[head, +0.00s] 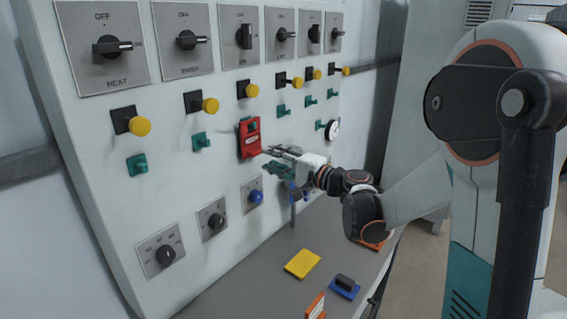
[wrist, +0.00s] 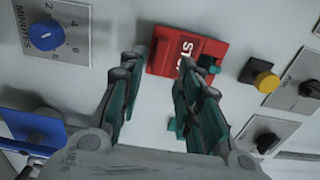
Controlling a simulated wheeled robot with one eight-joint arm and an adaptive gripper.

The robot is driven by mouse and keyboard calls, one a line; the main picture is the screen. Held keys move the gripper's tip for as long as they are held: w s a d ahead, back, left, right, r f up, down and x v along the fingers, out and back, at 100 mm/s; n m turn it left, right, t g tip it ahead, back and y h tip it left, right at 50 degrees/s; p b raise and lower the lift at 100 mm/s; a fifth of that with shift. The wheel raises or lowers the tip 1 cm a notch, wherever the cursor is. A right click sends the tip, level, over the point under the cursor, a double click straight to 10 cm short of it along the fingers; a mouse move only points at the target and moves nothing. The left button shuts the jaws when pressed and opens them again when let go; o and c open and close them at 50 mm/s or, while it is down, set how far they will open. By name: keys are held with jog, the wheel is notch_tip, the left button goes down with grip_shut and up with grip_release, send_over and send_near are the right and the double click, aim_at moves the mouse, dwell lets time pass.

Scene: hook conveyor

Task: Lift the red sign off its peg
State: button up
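The red sign (head: 249,140) hangs on the panel in the middle row, with a bit of the teal peg (head: 252,126) showing at its top. In the wrist view the sign (wrist: 187,48) carries white letters, partly hidden, and the teal peg (wrist: 215,69) sticks out at its right end. My gripper (head: 272,153) is just right of the sign in the head view. In the wrist view my gripper (wrist: 163,58) is open and empty, its fingertips at the sign's near edge. I cannot tell whether they touch it.
Yellow knobs (head: 210,105) jut out above the row of pegs, and a blue knob (head: 256,196) sits below. A dial gauge (head: 332,129) is at right. The grey shelf (head: 240,285) below holds a yellow plate (head: 302,263) and a blue piece (head: 345,288).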

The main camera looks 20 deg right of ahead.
aim_at(259, 152)
jog(key=shift+x, duration=3.15)
grip_shut()
jog(key=shift+r, duration=0.2)
jog(key=shift+r, duration=0.35)
jog(key=shift+s+d, duration=0.1)
jog(key=shift+s, duration=0.05)
jog(key=v, duration=1.2)
jog(key=shift+s+d, duration=0.2)
jog(key=shift+s, duration=0.15)
